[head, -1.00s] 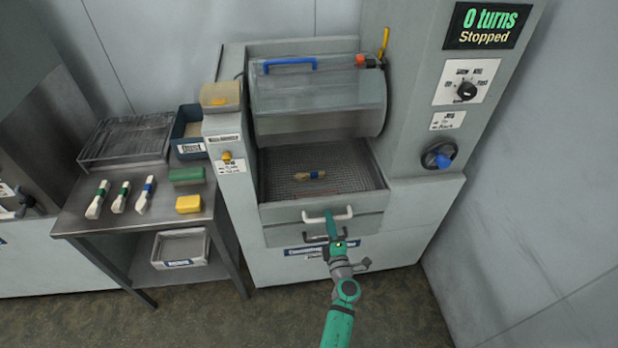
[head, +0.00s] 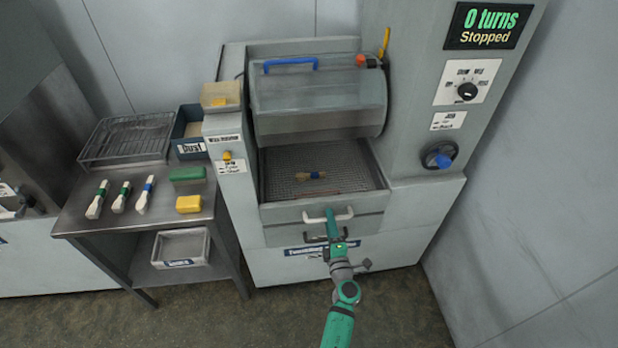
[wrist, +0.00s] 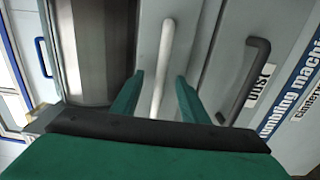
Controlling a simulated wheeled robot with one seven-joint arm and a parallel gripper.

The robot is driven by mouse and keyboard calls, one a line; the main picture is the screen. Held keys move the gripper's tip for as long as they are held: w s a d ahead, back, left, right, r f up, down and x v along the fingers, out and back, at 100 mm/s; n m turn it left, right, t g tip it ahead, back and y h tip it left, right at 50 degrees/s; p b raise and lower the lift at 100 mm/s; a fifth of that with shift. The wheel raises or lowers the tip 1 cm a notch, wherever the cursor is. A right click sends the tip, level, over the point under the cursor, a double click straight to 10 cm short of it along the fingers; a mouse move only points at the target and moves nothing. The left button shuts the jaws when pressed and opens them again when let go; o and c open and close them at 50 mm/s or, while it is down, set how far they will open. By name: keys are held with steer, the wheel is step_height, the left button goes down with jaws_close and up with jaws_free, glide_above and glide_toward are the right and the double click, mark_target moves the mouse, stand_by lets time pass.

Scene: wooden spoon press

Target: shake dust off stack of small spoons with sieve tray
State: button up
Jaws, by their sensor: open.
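The sieve tray (head: 284,190) is a mesh-bottomed drawer at the front of the machine, below the drum (head: 318,105). A small bundle of spoons (head: 311,175) with a dark band lies on its mesh. The tray has a white handle (head: 327,214), also in the wrist view (wrist: 165,65). My gripper (head: 331,216) is at this handle. In the wrist view my gripper (wrist: 154,88) is open, with its two green fingers on either side of the white bar. Whether they touch it I cannot tell.
A dark handle (wrist: 246,80) marked dust sits just below. The display (head: 488,25) reads 0 turns, Stopped.

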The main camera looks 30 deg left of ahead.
steer(key=v, duration=0.7)
stand_by(0.3)
stand_by(0.3)
steer(key=s+d+r+m+t+h, duration=0.15)
steer(key=s+d+m, duration=0.4)
steer(key=s, duration=0.55)
steer(key=s+d+r+m+t+h, duration=0.1)
steer(key=s+d+m+h, duration=0.35)
steer(key=s, duration=0.65)
steer(key=s+d+r+m+g+h, duration=0.1)
steer(key=s+d+r+m+h, duration=0.1)
steer(key=s+r+m, duration=0.3)
steer(key=s+d+r+m+g+h, duration=0.1)
steer(key=s+d+r+m, duration=0.3)
steer(key=s+m, duration=0.5)
steer(key=shift+s+d+r+m+h, duration=0.4)
steer(key=shift+s+r+h, duration=0.1)
steer(key=shift+s, duration=1.95)
